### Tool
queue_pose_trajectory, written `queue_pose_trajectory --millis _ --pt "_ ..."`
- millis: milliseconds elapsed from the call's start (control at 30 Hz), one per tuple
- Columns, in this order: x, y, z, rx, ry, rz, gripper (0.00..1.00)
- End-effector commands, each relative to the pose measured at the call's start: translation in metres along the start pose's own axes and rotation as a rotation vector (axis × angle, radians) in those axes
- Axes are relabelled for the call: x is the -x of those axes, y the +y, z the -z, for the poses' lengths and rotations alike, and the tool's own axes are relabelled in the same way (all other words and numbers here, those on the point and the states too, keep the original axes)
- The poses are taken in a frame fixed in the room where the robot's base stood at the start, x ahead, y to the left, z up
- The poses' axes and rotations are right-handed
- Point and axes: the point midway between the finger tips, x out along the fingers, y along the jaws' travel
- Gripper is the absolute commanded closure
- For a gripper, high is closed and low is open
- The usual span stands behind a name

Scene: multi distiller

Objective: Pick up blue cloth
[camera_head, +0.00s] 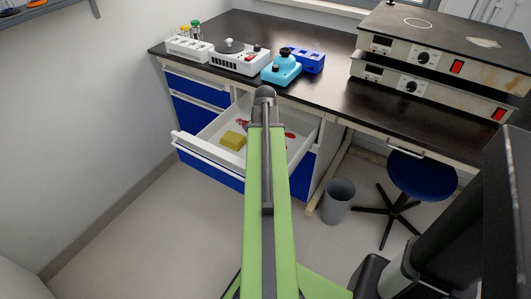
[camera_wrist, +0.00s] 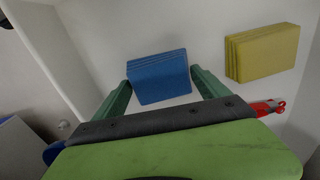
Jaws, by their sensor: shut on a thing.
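The blue cloth (camera_wrist: 159,76) is a folded, layered stack inside the open white drawer (camera_head: 197,152). In the wrist view it sits between the two green fingers of my gripper (camera_wrist: 164,84), which are shut on its left and right sides. The drawer floor (camera_wrist: 95,40) shows around the cloth; whether the cloth is lifted off it I cannot tell. In the head view my green arm reaches over the drawer and hides the blue cloth and the fingers.
A yellow folded cloth (camera_wrist: 262,52) lies right of the blue one; it also shows in the head view (camera_head: 233,140). A red tool (camera_wrist: 266,107) lies near my right finger. Drawer walls surround them. The black bench top (camera_head: 325,88), a bin (camera_head: 338,201) and a stool (camera_head: 422,177) stand nearby.

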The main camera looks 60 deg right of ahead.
Motion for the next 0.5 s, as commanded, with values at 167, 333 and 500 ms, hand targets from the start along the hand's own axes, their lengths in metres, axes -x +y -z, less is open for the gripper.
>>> queue_pose_trajectory --millis 167,333,500 --pt "0.009 0.0 0.0 0.0 0.0 0.0 0.55" --pt "0.032 0.0 0.0 0.0 0.0 0.0 0.55" --pt "0.057 0.013 0.008 -0.004 0.0 0.0 0.55"
